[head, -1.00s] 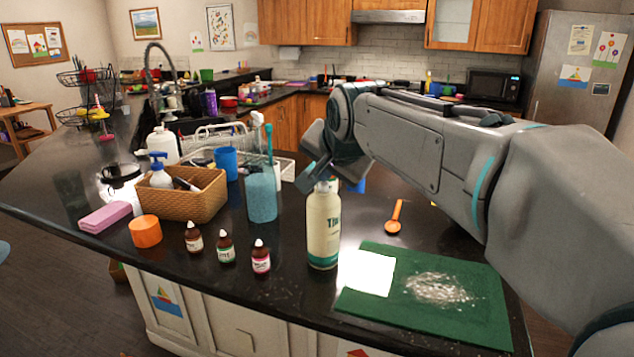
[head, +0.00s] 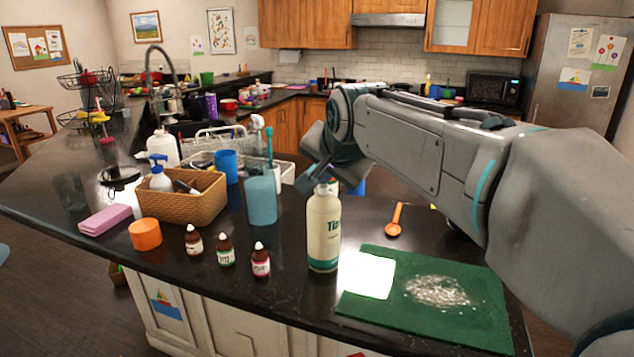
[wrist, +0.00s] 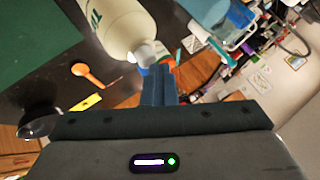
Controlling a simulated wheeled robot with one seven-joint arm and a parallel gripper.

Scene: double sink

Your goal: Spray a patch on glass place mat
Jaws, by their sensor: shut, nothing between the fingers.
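The green place mat (head: 400,320) lies on the dark counter at the front right, with a pale speckled patch (head: 437,291) on its right half. A cream bottle (head: 324,235) with teal lettering stands upright left of the mat; it also shows in the wrist view (wrist: 112,25).
An orange spoon (head: 394,222) lies behind the mat. A bright white rectangle (head: 368,275) shows at the mat's left.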

